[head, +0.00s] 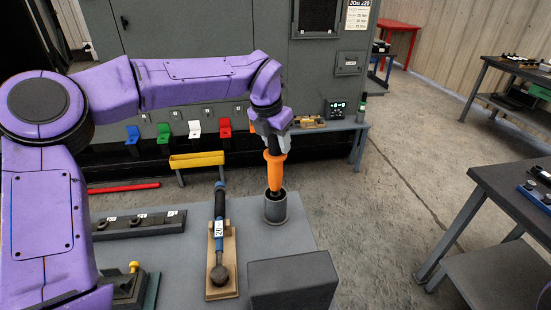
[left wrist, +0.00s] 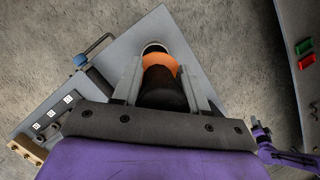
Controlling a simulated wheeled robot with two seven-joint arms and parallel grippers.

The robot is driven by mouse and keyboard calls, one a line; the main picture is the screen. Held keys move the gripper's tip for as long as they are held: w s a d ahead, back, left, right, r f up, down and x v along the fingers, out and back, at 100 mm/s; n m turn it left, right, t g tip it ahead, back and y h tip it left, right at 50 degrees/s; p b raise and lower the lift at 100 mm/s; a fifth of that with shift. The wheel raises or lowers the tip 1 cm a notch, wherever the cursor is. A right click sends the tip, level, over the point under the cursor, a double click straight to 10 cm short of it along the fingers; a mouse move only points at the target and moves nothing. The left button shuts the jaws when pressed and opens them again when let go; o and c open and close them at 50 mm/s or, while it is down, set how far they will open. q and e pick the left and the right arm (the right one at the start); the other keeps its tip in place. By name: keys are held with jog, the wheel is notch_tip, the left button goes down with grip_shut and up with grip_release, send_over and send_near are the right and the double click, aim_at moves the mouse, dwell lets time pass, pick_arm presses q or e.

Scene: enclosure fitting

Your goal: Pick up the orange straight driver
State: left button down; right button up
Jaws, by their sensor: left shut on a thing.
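The orange straight driver (head: 275,170) stands upright on the workbench, its lower end inside a round grey holder (head: 277,211). My left gripper (head: 274,142) is at the driver's top end and shut on it from above. In the left wrist view the driver (left wrist: 160,62) lies between the two fingers, its dark end nearest the camera and its orange part beyond. The driver's tip is hidden inside the holder.
A blue-and-black torque tool (head: 219,215) lies on a tan stand left of the holder. A dark grey box (head: 292,284) is in front. A yellow tray (head: 196,160) and a grey cabinet (head: 200,75) stand behind. Open floor lies to the right.

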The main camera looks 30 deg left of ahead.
pick_arm(q)
notch_tip(320, 180, up, 12)
jog(key=shift+f+b, duration=0.1)
jog(key=shift+b, duration=0.2)
jog(key=shift+r+p, duration=0.35)
jog(key=shift+r, duration=0.15)
notch_tip(320, 180, up, 2)
jog(key=shift+r+p, duration=0.2)
jog(key=shift+p, duration=1.05)
